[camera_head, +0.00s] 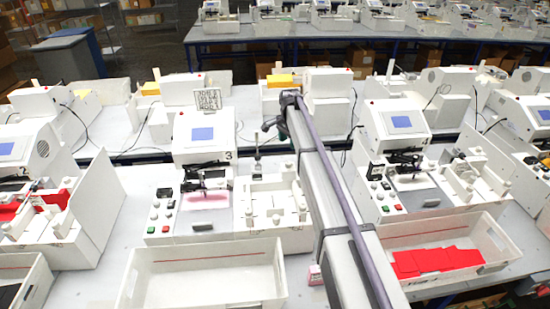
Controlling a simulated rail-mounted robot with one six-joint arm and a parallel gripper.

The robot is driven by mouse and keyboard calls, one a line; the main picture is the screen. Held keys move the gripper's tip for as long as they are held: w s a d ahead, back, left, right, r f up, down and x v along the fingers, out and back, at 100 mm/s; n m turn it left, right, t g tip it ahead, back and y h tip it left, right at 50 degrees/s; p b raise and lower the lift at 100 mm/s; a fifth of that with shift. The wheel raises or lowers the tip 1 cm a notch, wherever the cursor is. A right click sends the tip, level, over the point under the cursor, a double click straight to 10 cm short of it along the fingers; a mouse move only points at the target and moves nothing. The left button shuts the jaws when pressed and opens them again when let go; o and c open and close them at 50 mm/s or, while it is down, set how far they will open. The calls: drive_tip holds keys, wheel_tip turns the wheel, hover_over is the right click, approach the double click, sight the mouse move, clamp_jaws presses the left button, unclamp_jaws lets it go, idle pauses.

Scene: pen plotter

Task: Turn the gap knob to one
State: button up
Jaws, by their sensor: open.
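The plotter marked 3 (203,135) stands left of my arm, with a blue screen and a dark pen carriage. Its control panel (160,212) has small dark knobs (164,192) at the back and green and red buttons at the front. I cannot tell which knob is the gap knob, and the markings are too small to read. My gripper (266,127) is small in view, open, behind and to the right of this panel and apart from it. My arm hides part of the table to its right.
An empty white bin (205,290) stands in front of plotter 3. A similar plotter (395,125) stands right of my arm, with a bin (490,236) holding red sheets (435,261). White trays with posts (275,207) lie between plotter 3 and my arm.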

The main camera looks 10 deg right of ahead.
sight(289, 163)
wheel_tip(289, 163, down, 11)
drive_tip(key=b, duration=1.1)
drive_tip(key=shift+d+f, duration=0.1)
drive_tip(key=shift+c, duration=0.3)
drive_tip(key=c, duration=0.9)
